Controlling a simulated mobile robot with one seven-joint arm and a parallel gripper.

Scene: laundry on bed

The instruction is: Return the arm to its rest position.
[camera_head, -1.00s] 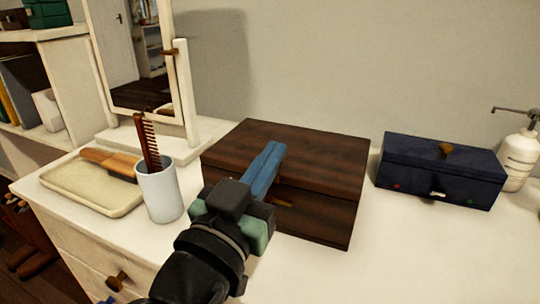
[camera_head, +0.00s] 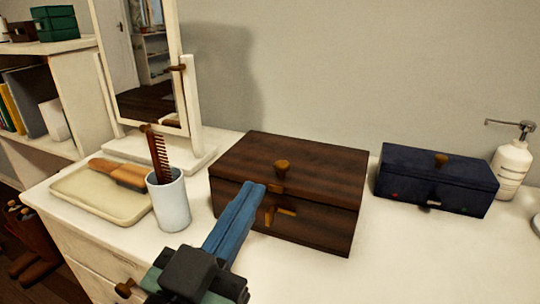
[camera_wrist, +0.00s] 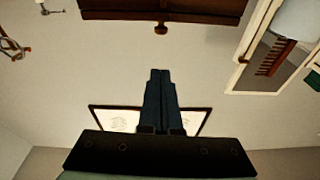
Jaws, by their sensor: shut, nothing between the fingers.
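My gripper (camera_head: 252,190) has long blue fingers, shut together with nothing between them. In the head view it is in front of the dark wooden box (camera_head: 325,170), its tips overlapping the box's left front in the picture. I cannot tell the exact gap. The box lid is down, with a brass knob (camera_head: 282,168) and a brass latch (camera_head: 280,212) on its front.
A white cup (camera_head: 170,203) with a comb, a tray (camera_head: 135,210) with a brush, and a mirror (camera_head: 190,100) stand left on the white dresser. A navy box (camera_head: 435,180) and a pump bottle (camera_head: 513,165) stand right. The dresser top right of the wooden box's front is clear.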

